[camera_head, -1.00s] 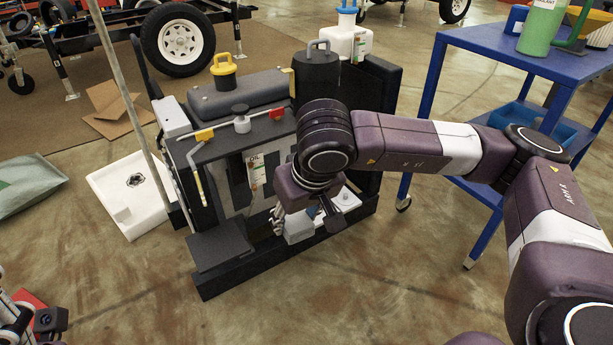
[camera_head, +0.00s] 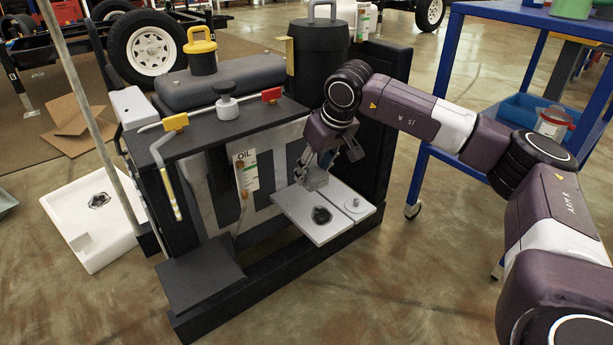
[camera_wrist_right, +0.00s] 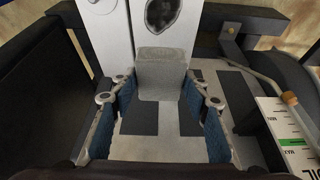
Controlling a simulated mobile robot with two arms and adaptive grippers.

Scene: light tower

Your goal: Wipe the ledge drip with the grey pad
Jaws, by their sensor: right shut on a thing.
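The ledge drip (camera_head: 321,215) is a dark, glossy patch on a pale ledge plate (camera_head: 300,230) low on the black machine. It also shows at the top of the right wrist view (camera_wrist_right: 163,12). My right gripper (camera_head: 320,180) is just behind and above the drip in the head view. In the right wrist view its two blue-lined fingers (camera_wrist_right: 162,95) are shut on the grey pad (camera_wrist_right: 162,72), a small light-grey block. The pad appears apart from the drip; its exact height over the ledge is hard to tell. My left gripper is out of view.
An oil tag (camera_head: 244,171) hangs on the machine's front beside a thin tube. A round white cap (camera_head: 354,204) sits right of the drip. A white floor tray (camera_head: 75,225) with another dark patch lies left. A blue cart (camera_head: 450,165) stands right.

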